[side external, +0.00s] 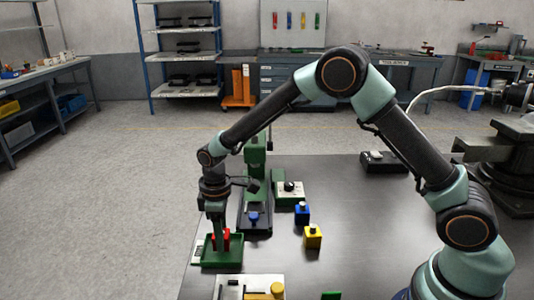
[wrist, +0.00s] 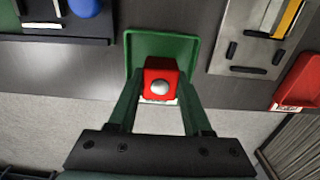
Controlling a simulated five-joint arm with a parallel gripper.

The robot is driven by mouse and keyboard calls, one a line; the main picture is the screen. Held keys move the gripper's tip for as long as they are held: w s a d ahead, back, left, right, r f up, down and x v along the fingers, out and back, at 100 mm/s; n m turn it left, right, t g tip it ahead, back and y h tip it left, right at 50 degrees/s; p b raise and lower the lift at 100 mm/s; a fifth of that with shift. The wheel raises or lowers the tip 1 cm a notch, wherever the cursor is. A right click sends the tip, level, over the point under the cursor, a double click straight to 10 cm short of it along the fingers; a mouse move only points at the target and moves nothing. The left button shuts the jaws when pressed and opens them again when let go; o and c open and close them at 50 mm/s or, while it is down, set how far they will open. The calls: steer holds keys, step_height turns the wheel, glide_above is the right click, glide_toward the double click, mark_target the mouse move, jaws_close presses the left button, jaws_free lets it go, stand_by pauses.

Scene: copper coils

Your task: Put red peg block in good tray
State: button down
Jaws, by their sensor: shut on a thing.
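The red peg block (wrist: 162,78) has a silver peg on top and sits between the two green fingers of my gripper (wrist: 160,100), which is shut on it. In the side view my gripper (side external: 220,236) points down over the green tray (side external: 225,263), and red parts of the block (side external: 227,236) show between the fingers. The tray also shows beneath the block in the wrist view (wrist: 150,42). The block is within the tray's outline; I cannot tell whether it touches the tray floor.
A blue peg block (side external: 302,214) and a yellow one (side external: 312,238) stand on the table to the right. A green press (side external: 256,155) stands behind the tray. A metal plate fixture (side external: 240,287) lies in front. A red tray (wrist: 298,85) is at right in the wrist view.

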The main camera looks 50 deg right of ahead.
steer(key=shift+f, duration=0.3)
stand_by(0.4)
steer(key=shift+f, duration=0.3)
steer(key=shift+c, duration=1.3)
jaws_free()
steer(key=shift+r, duration=3.45)
